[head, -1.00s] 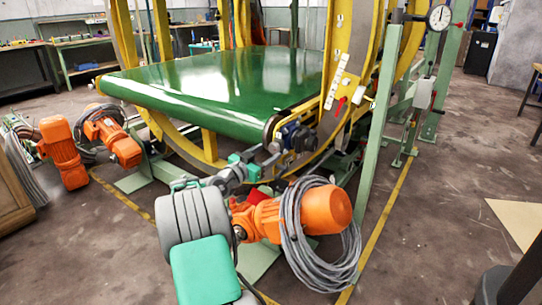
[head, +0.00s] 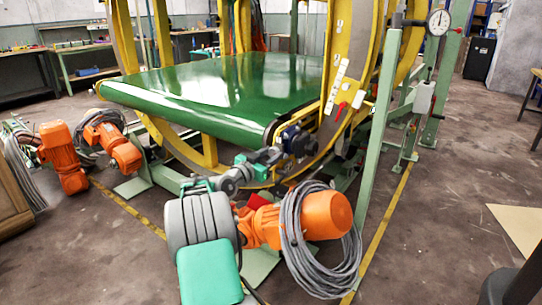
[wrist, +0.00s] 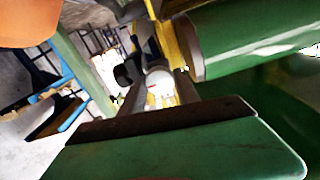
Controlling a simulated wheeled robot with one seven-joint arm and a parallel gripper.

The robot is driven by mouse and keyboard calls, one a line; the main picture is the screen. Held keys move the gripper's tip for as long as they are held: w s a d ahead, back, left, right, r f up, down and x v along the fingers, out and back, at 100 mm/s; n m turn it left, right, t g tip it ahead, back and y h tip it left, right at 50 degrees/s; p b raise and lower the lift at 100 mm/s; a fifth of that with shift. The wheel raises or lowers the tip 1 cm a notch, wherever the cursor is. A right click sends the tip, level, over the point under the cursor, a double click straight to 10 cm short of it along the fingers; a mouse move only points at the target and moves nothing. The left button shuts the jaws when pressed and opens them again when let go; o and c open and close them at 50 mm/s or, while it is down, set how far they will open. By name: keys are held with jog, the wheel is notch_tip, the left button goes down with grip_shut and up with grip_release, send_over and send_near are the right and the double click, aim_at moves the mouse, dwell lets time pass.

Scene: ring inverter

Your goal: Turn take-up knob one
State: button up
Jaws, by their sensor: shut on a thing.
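The take-up knob looks like the small white rounded piece with a red mark (wrist: 160,82) in the middle of the wrist view. My gripper (wrist: 158,98) has its fingers on either side of it and is shut on it. In the head view my arm reaches from the bottom up to the near right corner of the green belt (head: 225,88). There my gripper (head: 288,146) is small and dark against the blue and black parts at the roller end. The knob cannot be made out in the head view.
A yellow ring frame (head: 352,60) surrounds the belt. A green post (head: 377,150) stands right of my gripper. Orange motors (head: 62,158) and coiled grey cable (head: 300,245) lie around the front. A green plate with a brown edge (wrist: 190,150) fills the lower wrist view.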

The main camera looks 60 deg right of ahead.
grip_shut()
jog(key=shift+n, duration=0.3)
